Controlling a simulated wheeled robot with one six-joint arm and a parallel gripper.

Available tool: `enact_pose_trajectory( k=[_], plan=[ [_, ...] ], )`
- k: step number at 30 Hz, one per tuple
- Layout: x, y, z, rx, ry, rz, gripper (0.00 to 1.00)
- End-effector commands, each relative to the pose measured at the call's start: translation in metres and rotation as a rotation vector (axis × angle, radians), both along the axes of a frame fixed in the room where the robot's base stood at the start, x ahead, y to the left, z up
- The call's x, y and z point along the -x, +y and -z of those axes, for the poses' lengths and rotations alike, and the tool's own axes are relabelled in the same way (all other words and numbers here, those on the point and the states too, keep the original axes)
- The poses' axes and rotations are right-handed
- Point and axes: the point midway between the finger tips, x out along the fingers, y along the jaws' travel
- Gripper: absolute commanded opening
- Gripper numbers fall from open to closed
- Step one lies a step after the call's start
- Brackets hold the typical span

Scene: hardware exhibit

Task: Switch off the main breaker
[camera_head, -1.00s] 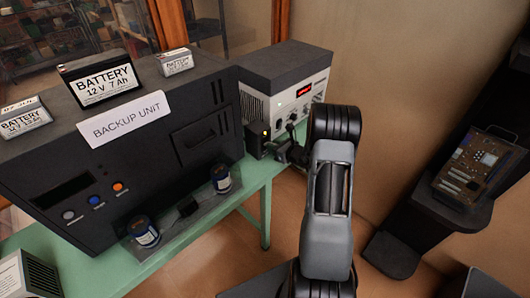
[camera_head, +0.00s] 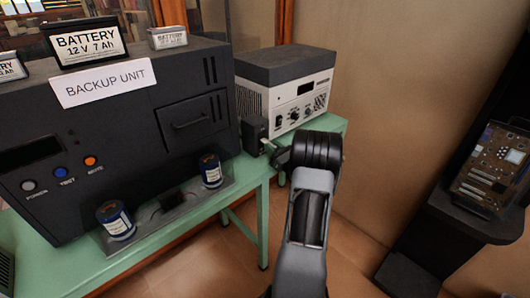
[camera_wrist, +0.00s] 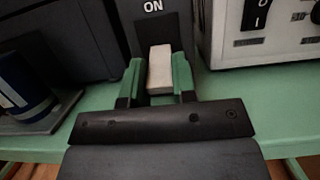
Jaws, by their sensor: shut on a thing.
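The main breaker (camera_head: 254,134) is a small dark box on the green table, between the backup unit and the power supply. In the wrist view the breaker (camera_wrist: 178,33) has the word ON at its top and a pale lever (camera_wrist: 160,66) below that. The lever points down, away from ON and towards the camera. My gripper (camera_wrist: 159,80) has its green fingertips on both sides of the lever, shut on it. In the head view my gripper (camera_head: 272,153) is at the breaker's front, partly hidden by my arm. Any OFF mark is hidden.
The backup unit (camera_head: 115,145) stands left, with batteries on top and two blue cans (camera_head: 115,220) in front. The power supply (camera_head: 300,100) stands right, its display dark. The table edge (camera_head: 240,188) runs below my gripper. A dark stand with a circuit board (camera_head: 492,165) is far right.

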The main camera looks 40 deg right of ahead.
Motion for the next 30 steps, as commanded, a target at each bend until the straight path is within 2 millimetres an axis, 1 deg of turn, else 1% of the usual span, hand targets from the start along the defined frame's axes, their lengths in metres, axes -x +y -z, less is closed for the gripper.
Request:
enact_pose_trajectory(
  k=[12, 13, 20, 27, 30],
  plan=[
    [0.0003, -0.0015, -0.0018, 0.002, -0.009, 0.003, 0.0],
    [0.0003, -0.0015, -0.0017, 0.002, -0.009, 0.003, 0.28],
    [0.0003, -0.0011, -0.0007, 0.001, -0.007, 0.002, 0.5],
    [0.0007, -0.0009, -0.0001, 0.0, -0.006, 0.002, 0.51],
    [0.0055, -0.0015, 0.0014, 0.0, -0.006, 0.003, 0.51]
  ],
)
